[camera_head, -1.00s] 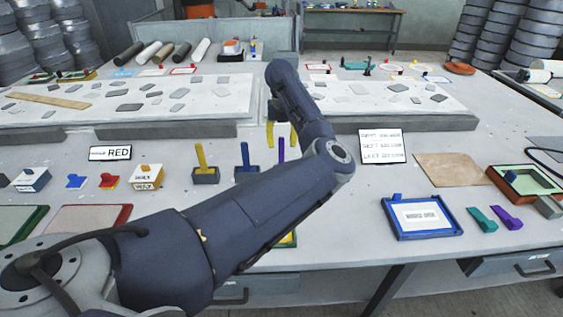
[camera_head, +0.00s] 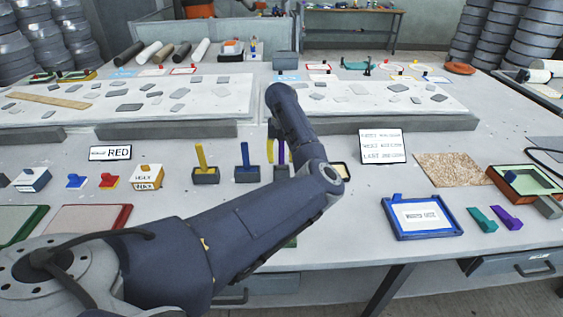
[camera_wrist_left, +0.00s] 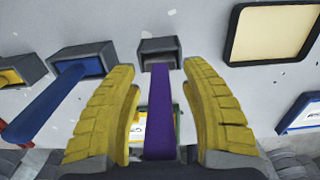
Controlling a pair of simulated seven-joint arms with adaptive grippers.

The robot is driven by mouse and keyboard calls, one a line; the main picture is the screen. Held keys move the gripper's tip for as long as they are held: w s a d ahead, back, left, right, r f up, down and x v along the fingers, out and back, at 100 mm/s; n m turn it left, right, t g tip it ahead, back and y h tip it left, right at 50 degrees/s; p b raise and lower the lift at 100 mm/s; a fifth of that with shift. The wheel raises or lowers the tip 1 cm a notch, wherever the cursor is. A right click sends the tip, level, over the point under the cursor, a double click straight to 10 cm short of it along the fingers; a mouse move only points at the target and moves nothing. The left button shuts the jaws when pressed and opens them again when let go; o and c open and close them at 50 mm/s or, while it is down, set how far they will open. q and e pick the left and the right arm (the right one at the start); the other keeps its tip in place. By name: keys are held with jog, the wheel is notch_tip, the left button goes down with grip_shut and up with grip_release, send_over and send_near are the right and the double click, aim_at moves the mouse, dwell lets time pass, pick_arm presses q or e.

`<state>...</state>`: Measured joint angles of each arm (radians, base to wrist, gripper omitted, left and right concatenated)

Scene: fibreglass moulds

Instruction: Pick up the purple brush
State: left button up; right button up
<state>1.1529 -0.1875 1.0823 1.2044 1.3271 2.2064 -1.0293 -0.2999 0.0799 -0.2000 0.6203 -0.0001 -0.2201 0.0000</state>
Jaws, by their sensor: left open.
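The purple brush (camera_wrist_left: 160,112) has a long handle that stands in a small dark grey holder (camera_wrist_left: 159,50). In the left wrist view the handle lies between the two yellow ridged fingers of my left gripper (camera_wrist_left: 160,95). A gap shows on each side of the handle, so the fingers are open around it. In the head view the purple handle (camera_head: 281,153) shows just right of a yellow finger of my left gripper (camera_head: 277,150). My right gripper is not in view.
A blue brush (camera_head: 245,155) and a yellow brush (camera_head: 201,157) stand in holders to the left, the blue one close by. A cream-topped dark tray (camera_wrist_left: 272,34) lies to the right. A blue-framed sign (camera_head: 422,216) is further right.

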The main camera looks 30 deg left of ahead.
pick_arm(q)
jog(key=shift+c, duration=0.4)
grip_shut()
dwell(0.8)
